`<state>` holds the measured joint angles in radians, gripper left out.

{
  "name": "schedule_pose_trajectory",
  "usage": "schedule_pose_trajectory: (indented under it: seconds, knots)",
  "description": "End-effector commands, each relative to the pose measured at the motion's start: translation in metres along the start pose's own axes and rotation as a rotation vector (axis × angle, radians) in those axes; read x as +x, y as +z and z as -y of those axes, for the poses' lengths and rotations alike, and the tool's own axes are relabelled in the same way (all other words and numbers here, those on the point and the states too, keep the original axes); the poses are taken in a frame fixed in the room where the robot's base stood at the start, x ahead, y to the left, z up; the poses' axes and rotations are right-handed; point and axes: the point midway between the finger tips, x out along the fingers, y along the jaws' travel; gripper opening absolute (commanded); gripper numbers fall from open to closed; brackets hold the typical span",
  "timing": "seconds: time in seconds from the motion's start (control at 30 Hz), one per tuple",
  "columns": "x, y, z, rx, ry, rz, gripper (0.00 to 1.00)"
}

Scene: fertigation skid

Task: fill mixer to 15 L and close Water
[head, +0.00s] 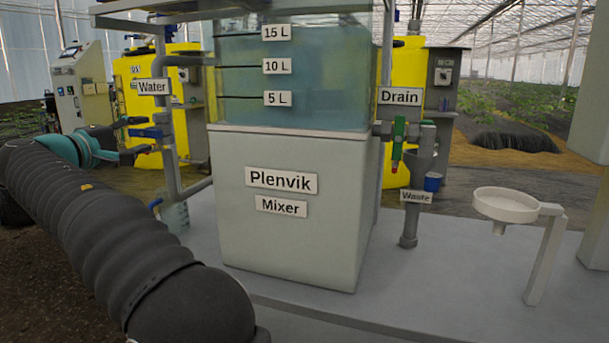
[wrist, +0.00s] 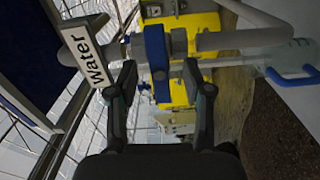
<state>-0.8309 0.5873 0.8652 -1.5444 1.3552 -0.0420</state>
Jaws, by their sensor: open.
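The Plenvik mixer tank (head: 290,200) stands at centre, its clear upper part holding bluish liquid (head: 320,90) with its surface near the 15 L mark (head: 277,33). The Water valve's blue handle (head: 147,133) is left of the tank, under the Water label (head: 153,87), and lies crosswise to its upright pipe. In the wrist view the blue handle (wrist: 156,55) also crosses the pipe, beside the Water label (wrist: 86,53). My gripper (head: 139,136) is open at the handle, its fingertips (wrist: 158,78) on either side of it. Contact cannot be told.
The Drain valve's green handle (head: 398,133) hangs crosswise to its pipe, right of the tank, above the Waste pipe (head: 411,215). A white funnel dish (head: 504,205) stands at right. Yellow tanks (head: 135,90) are behind. A clear jug (head: 174,215) sits below the Water pipe.

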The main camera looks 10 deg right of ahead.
Motion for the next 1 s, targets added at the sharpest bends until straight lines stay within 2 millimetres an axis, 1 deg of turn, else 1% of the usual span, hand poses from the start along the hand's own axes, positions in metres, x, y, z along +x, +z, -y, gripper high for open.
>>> schedule_pose_trajectory:
  seconds: [0.5, 0.67, 1.0]
  knots:
    - [-0.044, 0.0, 0.0, 0.0, 0.0, 0.0, 0.5]
    - [-0.049, 0.001, 0.0, 0.001, 0.0, 0.001, 0.5]
    - [-0.05, 0.0, 0.0, 0.0, 0.0, 0.001, 0.5]
